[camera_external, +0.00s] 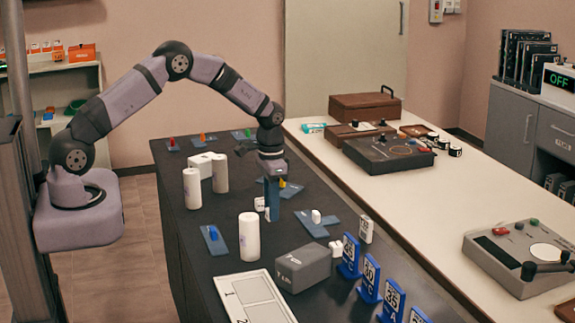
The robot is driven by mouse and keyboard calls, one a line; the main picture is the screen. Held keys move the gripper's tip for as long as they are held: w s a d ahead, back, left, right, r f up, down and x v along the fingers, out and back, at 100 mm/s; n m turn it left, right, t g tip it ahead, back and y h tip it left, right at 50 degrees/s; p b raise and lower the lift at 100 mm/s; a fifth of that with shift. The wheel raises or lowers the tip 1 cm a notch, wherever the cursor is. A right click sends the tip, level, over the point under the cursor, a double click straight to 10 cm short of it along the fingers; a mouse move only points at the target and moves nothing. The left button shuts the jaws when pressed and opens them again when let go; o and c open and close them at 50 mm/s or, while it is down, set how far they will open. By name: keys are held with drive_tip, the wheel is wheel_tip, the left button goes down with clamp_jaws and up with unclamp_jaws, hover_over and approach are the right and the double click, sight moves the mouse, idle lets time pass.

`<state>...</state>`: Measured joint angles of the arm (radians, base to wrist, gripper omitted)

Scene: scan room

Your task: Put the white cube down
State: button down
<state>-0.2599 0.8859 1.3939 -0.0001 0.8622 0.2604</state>
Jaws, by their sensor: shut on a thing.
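My gripper (271,208) points straight down over the dark table, with its blue fingers low near the tabletop. It is shut on a white cube (260,204), which shows at the left side of the fingers and is partly hidden by them. The cube is at or just above the table; I cannot tell whether it touches. Another small white cube-like block (335,248) lies on the table to the right, behind the grey box.
A white cylinder (249,237) stands in front of the gripper. Two more white cylinders (192,188) (220,173) stand to the left. Blue plates (313,226) with small pieces lie around. A grey box (302,268) and blue number stands (369,279) are front right.

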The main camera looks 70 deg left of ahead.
drive_tip(key=shift+f, duration=0.7)
drive_tip(key=shift+f, duration=0.15)
drive_tip(key=c, duration=1.5)
unclamp_jaws()
wheel_tip(320, 180, up, 12)
drive_tip(key=b, duration=0.3)
